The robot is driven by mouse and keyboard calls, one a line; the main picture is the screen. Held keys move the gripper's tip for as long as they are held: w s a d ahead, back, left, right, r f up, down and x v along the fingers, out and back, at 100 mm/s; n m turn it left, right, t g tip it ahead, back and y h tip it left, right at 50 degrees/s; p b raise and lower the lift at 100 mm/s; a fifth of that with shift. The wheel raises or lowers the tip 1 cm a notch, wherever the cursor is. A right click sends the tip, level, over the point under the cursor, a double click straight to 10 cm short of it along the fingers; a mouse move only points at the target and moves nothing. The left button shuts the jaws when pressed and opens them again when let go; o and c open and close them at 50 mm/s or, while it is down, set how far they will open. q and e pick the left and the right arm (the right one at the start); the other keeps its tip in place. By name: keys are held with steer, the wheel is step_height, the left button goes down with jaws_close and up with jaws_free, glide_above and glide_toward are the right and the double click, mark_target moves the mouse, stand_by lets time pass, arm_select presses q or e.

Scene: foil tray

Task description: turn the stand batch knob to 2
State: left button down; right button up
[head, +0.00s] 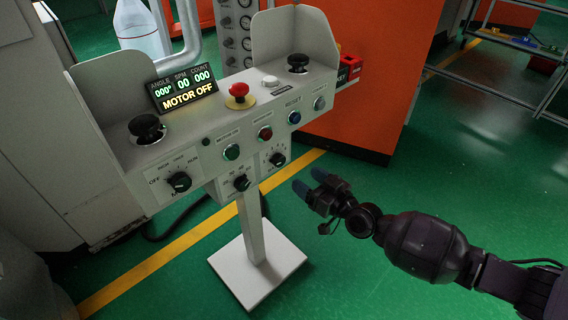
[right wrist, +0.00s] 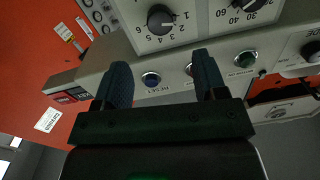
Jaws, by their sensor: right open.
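The batch knob (head: 277,159) is a black dial on the lower right panel of the grey control stand (head: 225,130). In the right wrist view the knob (right wrist: 160,19) shows at the top, ringed by the numbers 1 to 6. Its white mark appears to face the 1–2 side, but I cannot tell exactly which number. My right gripper (head: 315,192) is open and empty, to the right of and below the knob in the head view, apart from the stand. Its two blue fingers (right wrist: 162,88) are spread below the knob in the wrist view. My left gripper is out of view.
A second numbered dial (head: 241,183) and a mode dial (head: 179,181) sit left of the knob. Push buttons (head: 264,133) line the panel above it, with a red emergency stop (head: 239,94) on top. An orange cabinet (head: 370,80) stands behind. Green floor is free at the right.

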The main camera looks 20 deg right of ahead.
mark_target(282, 162)
steer(key=b+x, duration=0.1)
steer(key=x, duration=0.6)
steer(key=shift+w+a+f, duration=0.1)
steer(key=shift+w+f, duration=0.1)
steer(key=shift+w, duration=0.1)
steer(key=shift+w+a+r, duration=0.1)
steer(key=shift+w+a, duration=0.15)
steer(key=shift+w, duration=0.4)
steer(key=c, duration=0.9)
